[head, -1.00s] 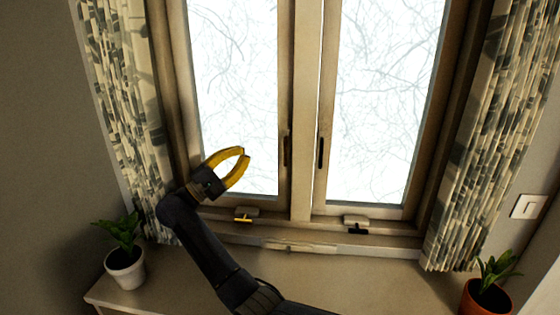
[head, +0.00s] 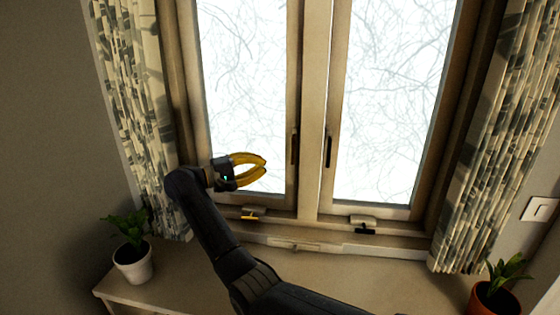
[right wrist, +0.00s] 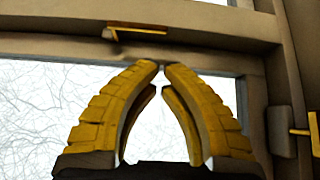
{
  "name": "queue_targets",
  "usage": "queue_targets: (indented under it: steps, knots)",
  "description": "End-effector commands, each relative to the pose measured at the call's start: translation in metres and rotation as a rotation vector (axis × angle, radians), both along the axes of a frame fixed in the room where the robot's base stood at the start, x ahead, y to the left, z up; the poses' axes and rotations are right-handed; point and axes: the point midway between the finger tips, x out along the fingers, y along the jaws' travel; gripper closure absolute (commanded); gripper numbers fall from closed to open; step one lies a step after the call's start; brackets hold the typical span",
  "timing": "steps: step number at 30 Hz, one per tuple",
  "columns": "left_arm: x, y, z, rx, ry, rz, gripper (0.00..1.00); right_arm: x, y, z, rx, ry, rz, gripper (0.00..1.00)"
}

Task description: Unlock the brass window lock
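The brass window lock (head: 250,217) sits low on the left sash's bottom rail, a brass lever on a pale plate. My right gripper (head: 266,166), with curved yellow fingers, is above it and apart from it, in front of the left pane and pointing right. In the right wrist view the fingertips (right wrist: 162,67) nearly meet, with nothing between them. The brass lever (right wrist: 306,131) on its plate shows at that view's right edge, off to the side of the fingers. My left gripper is not in view.
A black lock (head: 364,228) sits on the right sash. Dark upright handles (head: 295,147) flank the centre post. A white potted plant (head: 133,262) and an orange potted plant (head: 492,295) stand left and right. Patterned curtains (head: 135,110) hang at both sides.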

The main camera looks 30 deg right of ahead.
Motion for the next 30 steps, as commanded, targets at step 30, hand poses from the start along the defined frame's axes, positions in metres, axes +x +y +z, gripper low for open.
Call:
queue_targets:
  steps: [30]
  knots:
    - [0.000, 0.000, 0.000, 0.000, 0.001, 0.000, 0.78, -0.003, -0.098, 0.000, -0.002, 0.000, 0.000, 1.00]
